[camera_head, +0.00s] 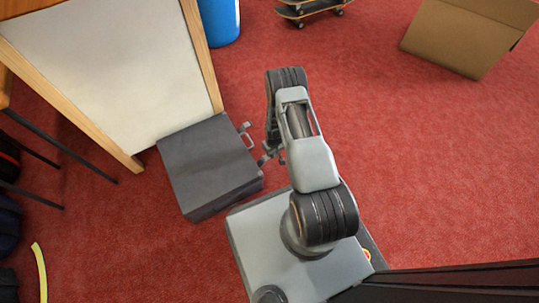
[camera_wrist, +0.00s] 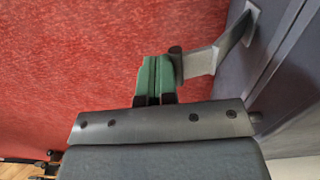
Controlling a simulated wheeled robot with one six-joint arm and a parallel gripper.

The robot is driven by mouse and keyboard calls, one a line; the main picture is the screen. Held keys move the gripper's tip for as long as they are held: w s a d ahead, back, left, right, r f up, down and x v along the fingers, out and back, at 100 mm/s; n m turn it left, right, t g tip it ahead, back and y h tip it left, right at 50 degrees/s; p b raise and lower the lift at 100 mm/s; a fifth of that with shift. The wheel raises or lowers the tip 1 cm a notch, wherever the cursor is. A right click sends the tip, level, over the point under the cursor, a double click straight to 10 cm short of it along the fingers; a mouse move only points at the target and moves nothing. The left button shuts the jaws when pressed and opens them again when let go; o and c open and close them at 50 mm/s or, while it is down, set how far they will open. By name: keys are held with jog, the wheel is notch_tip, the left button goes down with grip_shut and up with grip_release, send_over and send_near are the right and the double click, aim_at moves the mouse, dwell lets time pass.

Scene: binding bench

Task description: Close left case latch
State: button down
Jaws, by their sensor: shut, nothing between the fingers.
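The dark grey case (camera_head: 205,165) lies flat on the red carpet, its fittings on the side facing my arm. A small light latch (camera_head: 244,127) sticks out near that side's far corner, with a handle (camera_head: 249,141) beside it. My gripper (camera_head: 266,158) is low beside the same side, nearer the other end. In the wrist view its green fingertips (camera_wrist: 155,78) are shut together and empty. A bent grey metal piece (camera_wrist: 203,62) juts from the case (camera_wrist: 288,90) right beside them, close or touching. I cannot tell whether it is a latch or the handle.
A blue bin (camera_head: 218,20), skateboards (camera_head: 305,8) and a cardboard box (camera_head: 468,38) are at the back. Carpet right of my arm is clear.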

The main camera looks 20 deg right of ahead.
jog(key=shift+s+a, duration=0.1)
jog(key=shift+a, duration=0.2)
dwell(0.4)
jog(key=shift+d, duration=0.1)
jog(key=d+r+p, duration=0.3)
jog(key=r+p, duration=0.1)
jog(key=r, duration=0.4)
jog(key=shift+w+d+p, duration=0.3)
jog(key=shift+d, duration=0.1)
dwell(0.6)
jog(key=shift+r, duration=0.1)
